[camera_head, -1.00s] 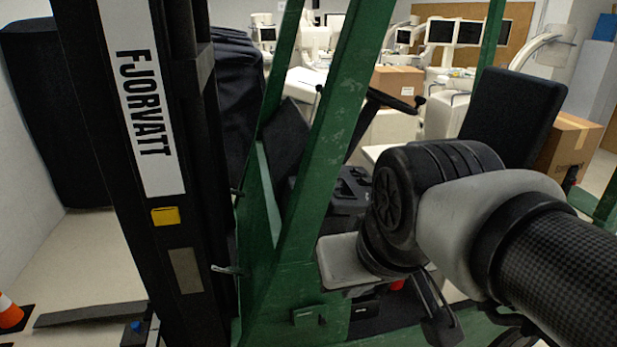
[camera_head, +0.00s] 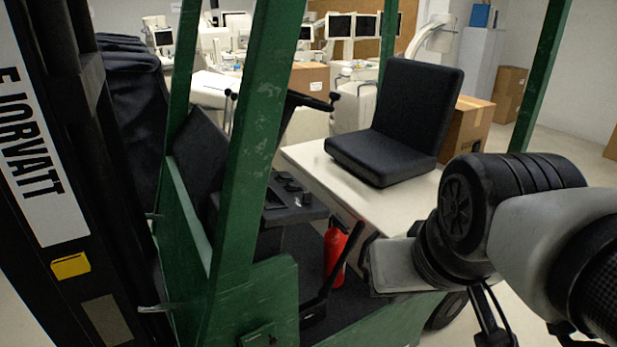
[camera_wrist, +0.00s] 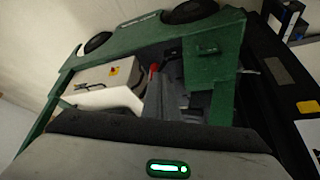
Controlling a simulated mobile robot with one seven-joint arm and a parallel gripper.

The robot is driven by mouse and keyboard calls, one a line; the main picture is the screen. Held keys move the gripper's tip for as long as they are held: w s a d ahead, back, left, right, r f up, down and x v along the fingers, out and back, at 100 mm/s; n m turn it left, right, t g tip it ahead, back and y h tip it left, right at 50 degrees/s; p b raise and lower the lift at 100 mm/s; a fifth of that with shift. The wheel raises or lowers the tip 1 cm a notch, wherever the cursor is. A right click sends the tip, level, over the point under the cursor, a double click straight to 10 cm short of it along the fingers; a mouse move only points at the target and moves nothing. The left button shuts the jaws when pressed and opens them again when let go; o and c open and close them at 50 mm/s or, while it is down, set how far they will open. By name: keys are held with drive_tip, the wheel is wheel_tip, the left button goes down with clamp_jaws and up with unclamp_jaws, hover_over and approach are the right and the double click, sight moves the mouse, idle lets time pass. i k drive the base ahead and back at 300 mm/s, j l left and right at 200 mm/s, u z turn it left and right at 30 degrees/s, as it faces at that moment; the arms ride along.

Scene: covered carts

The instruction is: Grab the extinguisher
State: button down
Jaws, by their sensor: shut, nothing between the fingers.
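The red fire extinguisher (camera_head: 335,257) stands upright on the floor of the green forklift (camera_head: 272,290), below the seat base. A black lever crosses in front of it and partly hides it. In the wrist view a small red patch of it (camera_wrist: 153,73) shows beyond the white seat base, mostly hidden by grey parts. My gripper (camera_wrist: 150,124) shows as a grey body with a black front edge across the bottom of the wrist view. It is shut and empty, apart from the extinguisher. In the head view my arm is right of the extinguisher.
A green post (camera_head: 252,140) and the black mast (camera_head: 75,200) stand left of the extinguisher. The black seat (camera_head: 405,115) sits on a white base (camera_head: 310,160) above and behind it. Cardboard boxes (camera_head: 467,130) stand behind. Open floor shows at the right.

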sight(335, 238)
drive_tip(key=i+l+u, duration=0.15)
drive_tip(key=l, duration=0.2)
drive_tip(key=i+l+u, duration=0.15)
drive_tip(key=l, duration=0.25)
drive_tip(key=i+l+u, duration=0.15)
drive_tip(key=l, duration=0.25)
drive_tip(key=i+l+u, duration=0.15)
drive_tip(key=l, duration=0.25)
drive_tip(key=i+l+u, duration=0.15)
drive_tip(key=l, duration=0.3)
drive_tip(key=i+l+u, duration=0.15)
drive_tip(key=l, duration=0.3)
